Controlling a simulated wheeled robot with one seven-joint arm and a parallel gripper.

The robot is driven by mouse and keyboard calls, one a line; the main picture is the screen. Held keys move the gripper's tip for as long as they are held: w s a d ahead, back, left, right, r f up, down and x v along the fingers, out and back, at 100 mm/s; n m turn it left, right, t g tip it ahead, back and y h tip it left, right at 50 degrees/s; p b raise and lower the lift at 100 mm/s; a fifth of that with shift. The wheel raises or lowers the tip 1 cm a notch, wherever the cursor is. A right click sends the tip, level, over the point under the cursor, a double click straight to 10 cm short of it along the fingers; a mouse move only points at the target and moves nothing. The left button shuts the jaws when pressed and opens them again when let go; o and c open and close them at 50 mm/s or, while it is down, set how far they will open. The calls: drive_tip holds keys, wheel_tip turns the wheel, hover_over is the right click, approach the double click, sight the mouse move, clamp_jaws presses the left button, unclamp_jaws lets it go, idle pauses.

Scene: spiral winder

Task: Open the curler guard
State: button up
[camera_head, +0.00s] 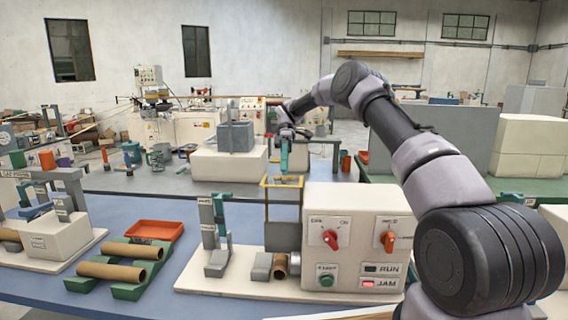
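The curler machine stands on the blue table, with its white control box (358,238) at the centre right. A yellow frame (282,183), which looks like the curler guard, stands upright at the box's left side, above a grey block and a short brown tube (280,265). My gripper (285,160) hangs from my arm just above the yellow frame's top bar, its teal part pointing down. I cannot tell whether it touches the bar. The fingers are too small and overlapped to show whether they are open or shut.
Other machines stand behind.

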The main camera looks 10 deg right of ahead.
drive_tip(key=v, duration=0.2)
drive_tip(key=shift+w+r, duration=0.15)
drive_tip(key=shift+r, duration=0.25)
drive_tip(key=s+d+r+m+t+h, duration=0.1)
drive_tip(key=s+d+r+m+t, duration=0.25)
drive_tip(key=s+r, duration=0.5)
drive_tip(key=s+d+r+m+t+h, duration=0.1)
drive_tip(key=s+d+r+m+t, duration=0.4)
drive_tip(key=r, duration=0.6)
drive_tip(key=s+d+m+t, duration=0.2)
drive_tip(key=s+m, duration=0.1)
drive_tip(key=s, duration=0.4)
drive_tip(key=s+d+m+t+y, duration=0.1)
drive_tip(key=s+d+m+t, duration=0.1)
drive_tip(key=s, duration=0.5)
drive_tip(key=s+d+m+t+y, duration=0.1)
drive_tip(key=s+d+m+t, duration=0.1)
drive_tip(key=s+m+t, duration=0.2)
drive_tip(key=s+m, duration=0.2)
drive_tip(key=s, duration=0.1)
drive_tip(key=shift+s+d+f, duration=0.2)
drive_tip(key=shift+f, duration=0.05)
